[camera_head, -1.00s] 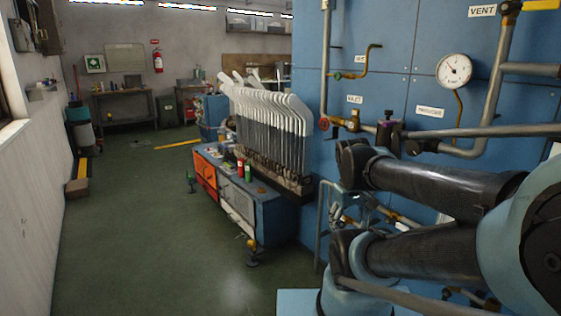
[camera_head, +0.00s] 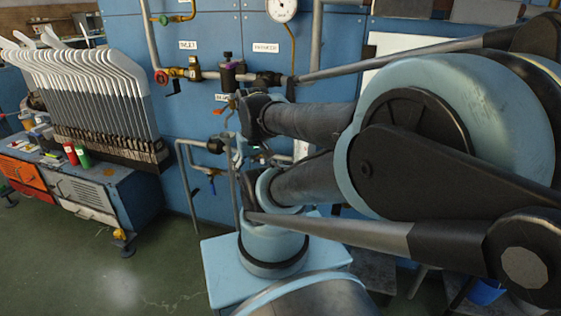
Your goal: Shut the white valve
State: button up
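I cannot make out a white valve for certain in the head view. The pipework on the blue panel (camera_head: 205,30) has a valve with a red round handle (camera_head: 162,77) at the left. Lower down are a valve with a blue handle (camera_head: 211,184) and some small fittings, partly hidden by my arm. My arm's dark and pale blue links fill the right half and cover much of the panel. I cannot pick out my gripper's fingertips.
A round gauge (camera_head: 282,8) sits at the top of the panel. The green floor (camera_head: 60,270) is clear at lower left.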

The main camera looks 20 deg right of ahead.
aim_at(251, 159)
jog(key=u, duration=0.4)
jog(key=k, duration=0.9)
jog(key=z, duration=0.5)
